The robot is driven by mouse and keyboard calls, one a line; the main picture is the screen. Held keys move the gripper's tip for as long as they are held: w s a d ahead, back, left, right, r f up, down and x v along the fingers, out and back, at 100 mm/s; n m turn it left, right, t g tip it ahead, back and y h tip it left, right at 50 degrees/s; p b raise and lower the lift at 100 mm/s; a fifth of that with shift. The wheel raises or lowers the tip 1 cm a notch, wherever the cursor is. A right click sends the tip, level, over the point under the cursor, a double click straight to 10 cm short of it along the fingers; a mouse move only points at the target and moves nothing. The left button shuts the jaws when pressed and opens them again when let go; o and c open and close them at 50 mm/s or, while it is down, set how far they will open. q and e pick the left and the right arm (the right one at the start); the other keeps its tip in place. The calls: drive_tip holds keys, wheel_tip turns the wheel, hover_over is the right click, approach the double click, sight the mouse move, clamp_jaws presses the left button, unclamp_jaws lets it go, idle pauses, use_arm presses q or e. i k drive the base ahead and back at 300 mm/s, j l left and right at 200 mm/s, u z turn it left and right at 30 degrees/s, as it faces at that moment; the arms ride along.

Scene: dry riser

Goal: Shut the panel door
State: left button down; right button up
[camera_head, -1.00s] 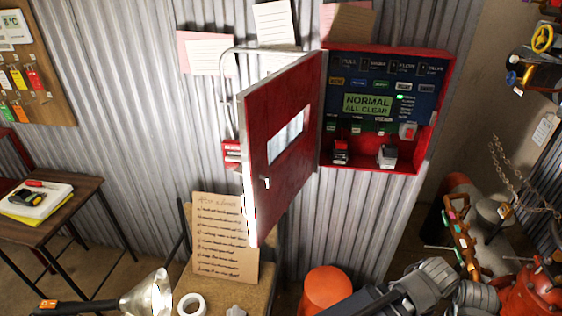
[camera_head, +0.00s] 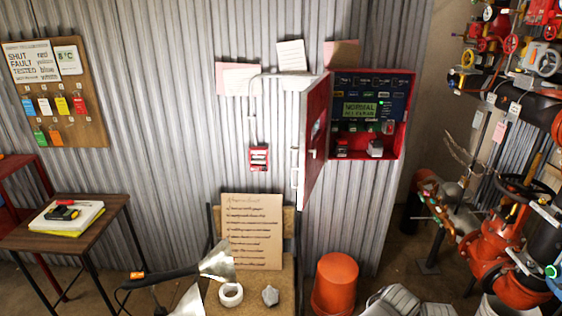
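The red panel door (camera_head: 312,140) hangs on the left side of the red panel box (camera_head: 404,115) on the corrugated wall. It stands wide open, swung out toward me, seen nearly edge-on, with a small window and a handle (camera_head: 313,153). Inside the box are a green display (camera_head: 360,110) reading "NORMAL ALL CLEAR", labelled rows and switches. Grey parts at the bottom edge, right of centre, look like my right arm, low and well apart from the door; no fingertips show there.
Red valves and pipes (camera_head: 500,240) fill the right. A brown side table (camera_head: 100,212) stands left.

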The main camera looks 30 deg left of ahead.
sight(317, 100)
drive_tip(key=k+j+u, duration=0.1)
drive_tip(key=k+j, duration=1.1)
drive_tip(key=j, duration=0.15)
drive_tip(key=k+j, duration=0.1)
drive_tip(key=j, duration=0.75)
drive_tip(key=l, duration=0.25)
drive_tip(key=i+l, duration=0.1)
drive_tip(key=l, duration=0.15)
drive_tip(key=i+l, duration=0.25)
drive_tip(key=i+l+z, duration=0.1)
drive_tip(key=i, duration=0.65)
